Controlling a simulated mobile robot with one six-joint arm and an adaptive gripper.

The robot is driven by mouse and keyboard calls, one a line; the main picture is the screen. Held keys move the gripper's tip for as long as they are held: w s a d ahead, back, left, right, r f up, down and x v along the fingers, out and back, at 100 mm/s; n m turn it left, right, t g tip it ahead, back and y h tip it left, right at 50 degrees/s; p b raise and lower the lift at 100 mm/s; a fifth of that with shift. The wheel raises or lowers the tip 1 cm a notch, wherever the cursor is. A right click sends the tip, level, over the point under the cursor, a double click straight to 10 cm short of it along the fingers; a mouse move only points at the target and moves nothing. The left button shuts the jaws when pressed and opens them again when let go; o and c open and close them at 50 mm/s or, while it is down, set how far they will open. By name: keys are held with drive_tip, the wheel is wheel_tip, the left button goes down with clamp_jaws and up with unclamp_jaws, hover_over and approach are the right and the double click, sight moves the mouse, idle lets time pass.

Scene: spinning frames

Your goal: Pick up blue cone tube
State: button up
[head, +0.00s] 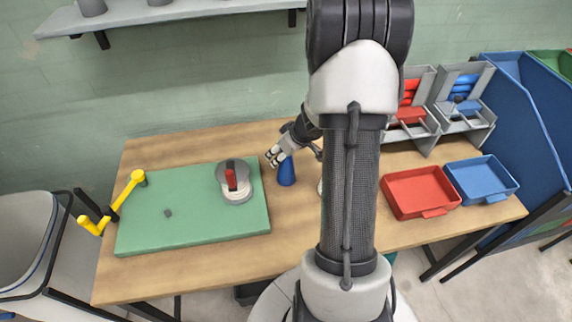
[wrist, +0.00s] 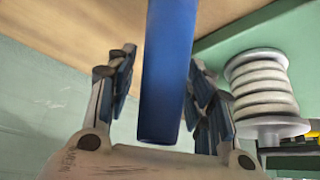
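The blue cone tube (head: 287,173) stands upright on the wooden table, just right of the green mat. My gripper (head: 277,157) is at its upper part, reaching in from behind and above. In the wrist view the blue tube (wrist: 168,70) runs down between the two fingers of my gripper (wrist: 162,85). The fingers are spread on either side of it, with a gap at the left and a narrower one at the right. The gripper looks open and not closed on the tube. Part of the tube's top is hidden by the gripper in the head view.
A round spool with a red handle (head: 233,182) sits on the green mat (head: 190,225), left of the tube; white ringed discs (wrist: 262,88) show in the wrist view. A yellow bar (head: 127,188) is at the mat's left. Red (head: 402,205) and blue (head: 482,190) trays stand right.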

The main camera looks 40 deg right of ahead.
drive_tip(key=c, duration=0.8)
